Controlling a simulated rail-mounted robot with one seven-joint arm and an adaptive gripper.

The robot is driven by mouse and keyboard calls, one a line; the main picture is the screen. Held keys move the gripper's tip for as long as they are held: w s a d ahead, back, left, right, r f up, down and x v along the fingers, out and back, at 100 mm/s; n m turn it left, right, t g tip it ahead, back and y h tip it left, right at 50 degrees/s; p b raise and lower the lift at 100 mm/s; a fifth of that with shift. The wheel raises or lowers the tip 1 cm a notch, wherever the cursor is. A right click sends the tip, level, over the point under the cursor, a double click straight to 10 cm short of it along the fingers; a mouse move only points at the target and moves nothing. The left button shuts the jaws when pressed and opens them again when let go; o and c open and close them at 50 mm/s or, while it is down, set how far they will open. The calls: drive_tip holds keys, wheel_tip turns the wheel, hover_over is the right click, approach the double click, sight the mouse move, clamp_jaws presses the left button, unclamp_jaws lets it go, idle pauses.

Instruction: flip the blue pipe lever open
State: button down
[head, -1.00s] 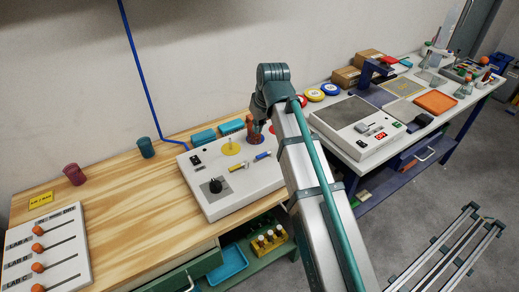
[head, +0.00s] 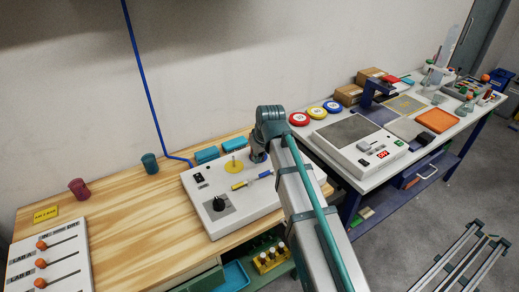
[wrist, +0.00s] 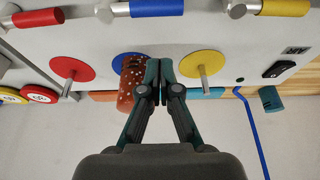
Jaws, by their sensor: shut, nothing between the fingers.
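The blue pipe lever (head: 265,174) lies on the white panel (head: 215,214), right of the yellow lever (head: 238,186). In the wrist view the blue lever (wrist: 157,8) is at the top edge, between the red lever (wrist: 38,18) and the yellow one (wrist: 285,7), on a metal pipe fitting. My gripper (wrist: 159,66) is shut and empty, with its fingertips apart from the blue lever in the picture. They overlap a blue disc (wrist: 121,62) and the edge of an orange-brown speckled cylinder (wrist: 129,88). In the head view my arm hides the fingertips.
Red disc (wrist: 72,68) and yellow disc (wrist: 203,64) with upright pegs flank the fingers. A black knob (head: 218,204) is on the panel's left. Teal blocks (head: 206,155) lie behind it. The wooden bench (head: 135,205) is mostly clear to the left.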

sight(268, 172)
drive_tip(key=x, duration=0.2)
drive_tip(key=shift+w+f, duration=0.1)
drive_tip(key=shift+f, duration=0.2)
drive_tip(key=s, duration=0.1)
drive_tip(key=s+d+p, duration=0.1)
drive_tip(key=shift+s+d+r+p, duration=0.2)
drive_tip(key=shift+s+d+p, duration=0.05)
drive_tip(key=shift+d+p, duration=0.05)
drive_tip(key=shift+s+d+f, duration=0.1)
drive_tip(key=shift+s+d, duration=0.25)
drive_tip(key=shift+s, duration=0.1)
drive_tip(key=shift+a, duration=0.1)
